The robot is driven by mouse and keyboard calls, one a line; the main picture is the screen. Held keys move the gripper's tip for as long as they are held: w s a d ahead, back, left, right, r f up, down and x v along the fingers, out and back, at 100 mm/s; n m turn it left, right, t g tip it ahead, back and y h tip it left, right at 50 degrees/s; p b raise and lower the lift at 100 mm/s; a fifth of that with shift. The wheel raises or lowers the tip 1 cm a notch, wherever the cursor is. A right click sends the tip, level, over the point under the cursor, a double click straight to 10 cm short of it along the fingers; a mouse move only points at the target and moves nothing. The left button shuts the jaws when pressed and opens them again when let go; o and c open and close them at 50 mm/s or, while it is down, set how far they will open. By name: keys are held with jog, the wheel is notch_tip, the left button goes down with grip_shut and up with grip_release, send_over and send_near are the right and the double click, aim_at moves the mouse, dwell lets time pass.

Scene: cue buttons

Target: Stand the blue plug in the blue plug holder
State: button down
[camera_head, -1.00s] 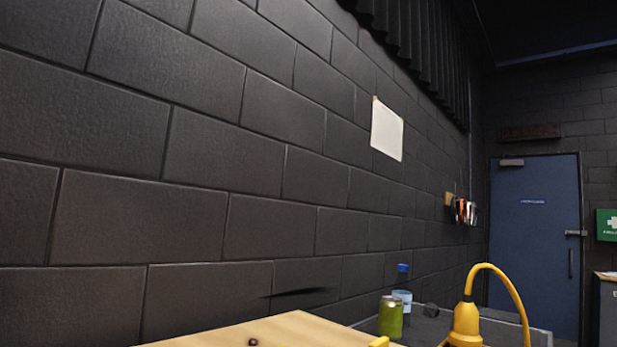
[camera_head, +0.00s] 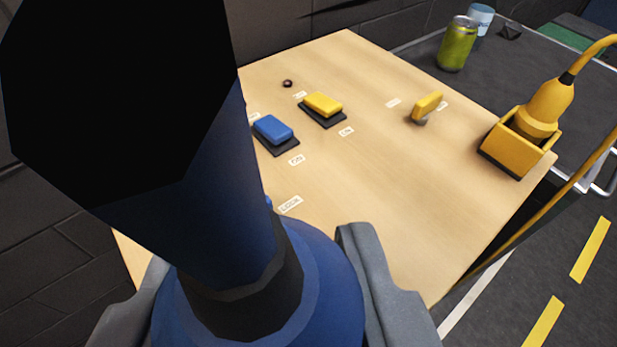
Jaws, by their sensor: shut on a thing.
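My gripper (camera_head: 255,300) is shut on the blue plug (camera_head: 325,270), one grey finger on each side of it. The plug is very close to the camera, with a black collar and a thick dark blue-and-black cable end rising from it up to the left. It is held over the near part of the wooden bench top (camera_head: 390,200). The blue plug holder cannot be made out; the plug and its cable hide the left part of the bench. A small bit of blue shows beside the collar, too little to tell what it is.
On the bench are a blue button (camera_head: 272,128), a yellow button (camera_head: 322,104) and a yellow lever (camera_head: 427,104). A yellow plug (camera_head: 549,104) stands in a yellow holder (camera_head: 517,142) at the right edge. A green can (camera_head: 457,45) stands on a dark surface behind.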

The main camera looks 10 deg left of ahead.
jog(key=shift+a+f, duration=0.25)
jog(key=shift+a, duration=0.2)
jog(key=shift+a+f+b, duration=0.2)
jog(key=shift+f+b, duration=0.45)
jog(key=shift+b, duration=0.1)
jog(key=shift+f+b, duration=1.7)
jog(key=shift+f, duration=0.3)
jog(key=shift+f+b, duration=1.4)
jog(key=shift+f, duration=1.55)
jog(key=shift+s+f, duration=0.1)
jog(key=shift+f, duration=0.55)
jog(key=c, duration=0.9)
grip_release()
jog(key=b+v, duration=0.2)
jog(key=v, duration=1.1)
jog(key=shift+s+d+r, duration=0.1)
jog(key=shift+s+d, duration=0.15)
jog(key=shift+d, duration=0.05)
